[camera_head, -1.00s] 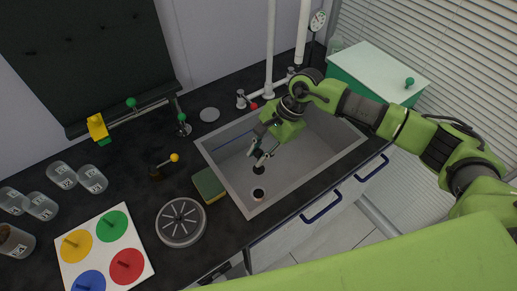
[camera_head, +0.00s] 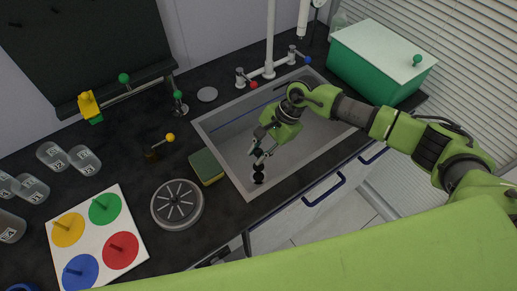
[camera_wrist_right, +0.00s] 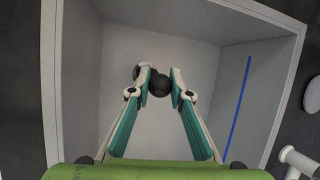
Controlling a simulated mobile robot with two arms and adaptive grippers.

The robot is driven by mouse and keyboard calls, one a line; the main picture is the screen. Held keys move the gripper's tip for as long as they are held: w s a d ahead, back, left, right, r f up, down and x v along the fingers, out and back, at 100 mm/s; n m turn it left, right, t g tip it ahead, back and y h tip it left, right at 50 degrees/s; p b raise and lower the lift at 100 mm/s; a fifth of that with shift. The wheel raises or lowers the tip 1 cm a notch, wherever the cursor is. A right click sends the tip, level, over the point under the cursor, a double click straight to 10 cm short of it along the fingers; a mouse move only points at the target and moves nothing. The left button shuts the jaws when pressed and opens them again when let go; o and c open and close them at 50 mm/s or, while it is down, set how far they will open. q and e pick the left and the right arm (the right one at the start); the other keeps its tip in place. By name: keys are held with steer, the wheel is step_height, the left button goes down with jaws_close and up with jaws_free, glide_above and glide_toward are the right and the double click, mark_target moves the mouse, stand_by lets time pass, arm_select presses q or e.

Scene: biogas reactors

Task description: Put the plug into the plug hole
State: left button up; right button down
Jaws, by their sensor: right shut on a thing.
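My right gripper (camera_head: 257,157) reaches down into the grey sink basin (camera_head: 316,146) near its front left corner. It is shut on the black plug (camera_head: 258,174), which has a round knob and hangs below the fingertips close to the basin floor. In the right wrist view, the fingertips (camera_wrist_right: 160,84) pinch the black knob (camera_wrist_right: 160,85). The plug hole is not clearly visible; the plug and fingers cover that spot. I cannot tell whether the plug touches the hole. My left gripper is not in view.
A sponge (camera_head: 207,167) and a round grey slotted disc (camera_head: 177,204) lie left of the sink. The tap (camera_head: 269,50) stands behind it. A green box with a white lid (camera_head: 382,60) stands at the right.

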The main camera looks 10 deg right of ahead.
mark_target(259, 166)
step_height(259, 166, down, 2)
steer(key=shift+f+b, duration=0.1)
steer(key=shift+b, duration=0.3)
step_height(259, 166, down, 3)
steer(key=b, duration=0.3)
steer(key=shift+b, duration=0.35)
steer(key=shift+b, duration=0.35)
stand_by(0.4)
steer(key=shift+f+b, duration=0.65)
steer(key=shift+b, duration=0.2)
stand_by(0.5)
steer(key=c, duration=1.8)
jaws_free()
